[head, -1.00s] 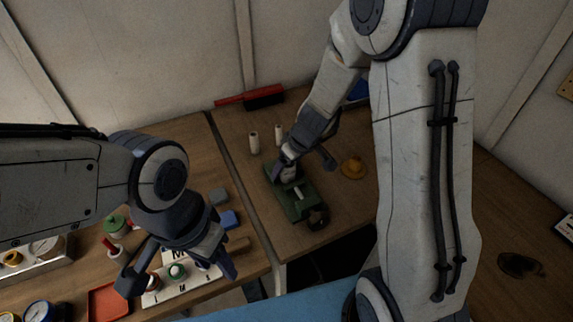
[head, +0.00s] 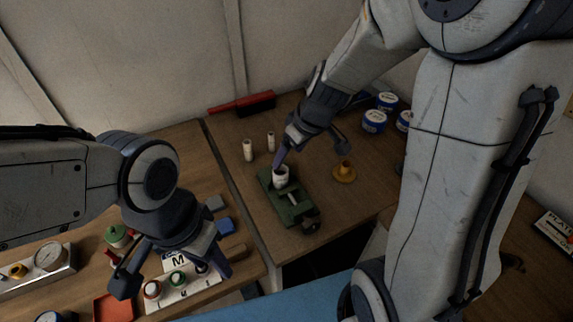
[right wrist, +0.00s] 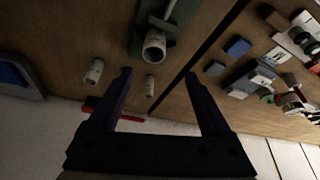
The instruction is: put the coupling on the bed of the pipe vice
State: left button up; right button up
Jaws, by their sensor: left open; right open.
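The pipe vice (head: 293,206) is a green block on the right-hand bench, with a light bar across it. The coupling (head: 281,179), a short white hollow cylinder, stands on the far end of the vice. In the right wrist view the coupling (right wrist: 154,46) shows its open end and rests on the green vice (right wrist: 149,15). My right gripper (head: 310,151) is open and empty, just above and beyond the coupling; one finger overlaps its upper edge in the head view. In the right wrist view nothing is between its fingers (right wrist: 160,78). My left gripper (head: 174,277) is open above the left bench.
Two pale cylinders (head: 248,150) stand behind the vice, and a yellow flanged part (head: 344,172) stands to its right. A red brush (head: 243,102) lies along the wall. Blue-and-white tins (head: 374,122) stand at the back right. A gap separates the benches.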

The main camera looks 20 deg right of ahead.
jog(key=s+a+r+n+g, duration=0.1)
jog(key=s+a+r+g, duration=0.1)
jog(key=s+a, duration=0.9)
jog(key=s+r+g+h, duration=0.1)
jog(key=s, duration=1)
jog(key=shift+s+d+n+g, duration=0.25)
jog(key=shift+n+g, duration=0.05)
jog(key=shift+g, duration=0.1)
